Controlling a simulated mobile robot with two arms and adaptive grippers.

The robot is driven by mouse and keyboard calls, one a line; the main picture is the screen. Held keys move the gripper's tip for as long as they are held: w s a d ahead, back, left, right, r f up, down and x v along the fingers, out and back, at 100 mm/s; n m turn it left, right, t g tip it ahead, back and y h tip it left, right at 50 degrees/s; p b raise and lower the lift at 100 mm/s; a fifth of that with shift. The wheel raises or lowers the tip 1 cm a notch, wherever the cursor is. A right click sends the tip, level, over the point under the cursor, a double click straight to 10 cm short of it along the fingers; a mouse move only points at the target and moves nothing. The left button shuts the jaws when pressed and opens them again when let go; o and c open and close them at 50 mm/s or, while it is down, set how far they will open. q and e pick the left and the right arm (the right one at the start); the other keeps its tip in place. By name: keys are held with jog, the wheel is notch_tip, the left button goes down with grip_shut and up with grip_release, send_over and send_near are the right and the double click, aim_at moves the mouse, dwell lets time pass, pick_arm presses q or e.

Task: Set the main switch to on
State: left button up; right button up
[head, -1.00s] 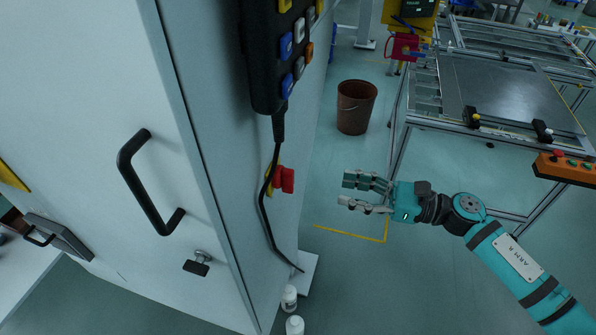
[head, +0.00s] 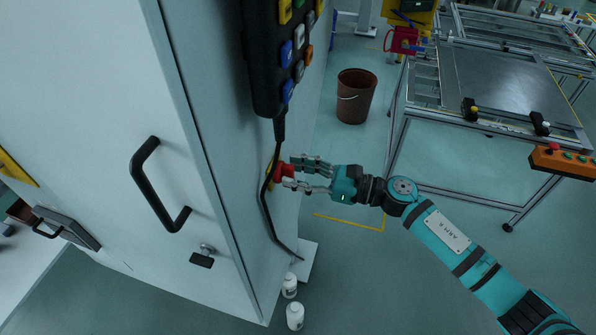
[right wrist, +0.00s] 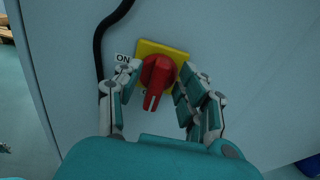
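The main switch is a red rotary knob (right wrist: 157,76) on a yellow plate (right wrist: 175,52), on the side of the grey cabinet. The red knob (head: 284,172) also shows in the head view, partly behind the fingers. In the right wrist view its grip points down and slightly left. An "ON" label (right wrist: 123,58) sits left of the plate; another label below is mostly hidden by the knob. My right gripper (head: 290,173) is at the knob. Its fingers (right wrist: 158,88) are open, one on each side; I cannot tell whether they touch it. My left gripper is out of view.
A black pendant (head: 275,60) with coloured buttons hangs on the cabinet (head: 225,180) above the switch. Its cable (head: 264,205) runs close beside the knob. A brown bucket (head: 356,97) and a metal-framed table (head: 500,85) stand behind my right arm. White bottles (head: 294,316) stand below.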

grip_shut()
jog(key=shift+m, duration=0.4)
jog(key=m, duration=0.2)
jog(key=shift+w+m, duration=0.15)
jog(key=shift+m, duration=0.25)
jog(key=m+p, duration=0.1)
jog(key=m, duration=0.3)
jog(key=m+p, duration=0.1)
jog(key=m, duration=0.4)
jog(key=f+m+p, duration=0.1)
jog(key=m, duration=0.4)
jog(key=shift+w+d+p, duration=0.15)
jog(key=shift+w+p, duration=0.15)
jog(key=shift+p, duration=0.1)
jog(key=shift+m, duration=0.3)
